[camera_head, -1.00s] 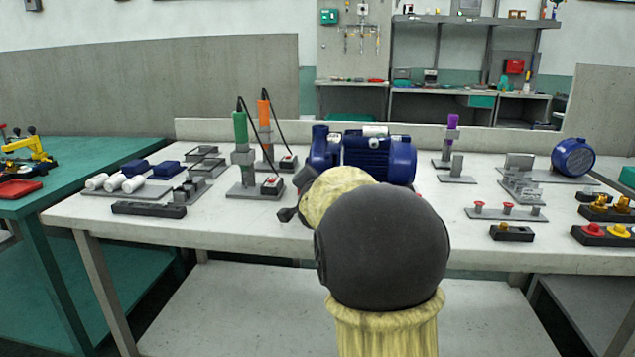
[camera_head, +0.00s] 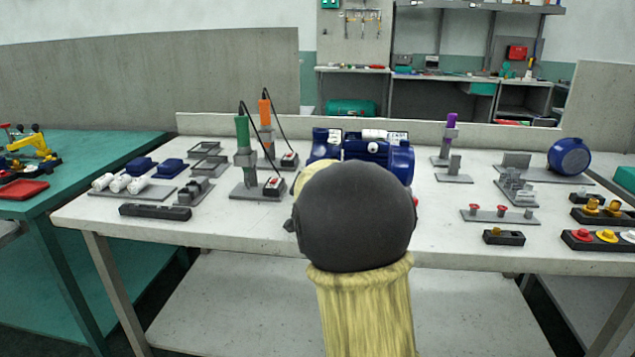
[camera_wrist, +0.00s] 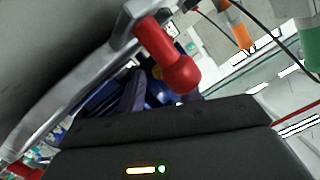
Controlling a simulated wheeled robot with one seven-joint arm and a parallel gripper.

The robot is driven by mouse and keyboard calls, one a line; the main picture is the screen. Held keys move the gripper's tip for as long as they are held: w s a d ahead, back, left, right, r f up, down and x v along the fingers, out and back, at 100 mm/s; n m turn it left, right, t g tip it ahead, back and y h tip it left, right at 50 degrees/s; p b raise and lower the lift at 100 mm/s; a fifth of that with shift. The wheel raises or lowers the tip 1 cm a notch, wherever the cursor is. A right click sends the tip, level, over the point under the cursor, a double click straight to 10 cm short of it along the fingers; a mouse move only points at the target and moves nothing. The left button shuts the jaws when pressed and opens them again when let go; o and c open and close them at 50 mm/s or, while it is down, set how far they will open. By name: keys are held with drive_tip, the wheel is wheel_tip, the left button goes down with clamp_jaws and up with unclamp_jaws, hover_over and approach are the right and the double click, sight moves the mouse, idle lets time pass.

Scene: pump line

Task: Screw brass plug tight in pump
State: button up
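The blue pump (camera_head: 378,157) stands at the back middle of the white bench in the head view, its lower front hidden behind my arm. Part of something blue, probably the pump, also shows in the wrist view (camera_wrist: 95,100). A small brass piece (camera_head: 495,231) sits in a black holder (camera_head: 510,238) at the bench's front right; I cannot tell whether it is the task's plug. The pump's port is not visible. My gripper is hidden behind my arm in the head view.
Green (camera_head: 243,140) and orange (camera_head: 266,115) corded tools stand left of the pump. White cylinders (camera_head: 118,183) lie at left. The bench's front middle is clear beside my arm.

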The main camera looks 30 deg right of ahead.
drive_tip(key=shift+r+p, duration=0.15)
drive_tip(key=shift+p, duration=0.15)
drive_tip(key=shift+r+n+p, duration=0.1)
drive_tip(key=shift+n+p, duration=0.4)
drive_tip(key=shift+p, duration=0.45)
drive_tip(key=n+p, duration=0.1)
drive_tip(key=p, duration=0.2)
drive_tip(key=shift+a+n+g+h, duration=0.1)
drive_tip(key=shift+n+g+h, duration=0.2)
drive_tip(key=shift+n, duration=0.1)
drive_tip(key=shift+f, duration=0.2)
drive_tip(key=shift+c, duration=0.4)
drive_tip(key=shift+f, duration=0.1)
clamp_jaws()
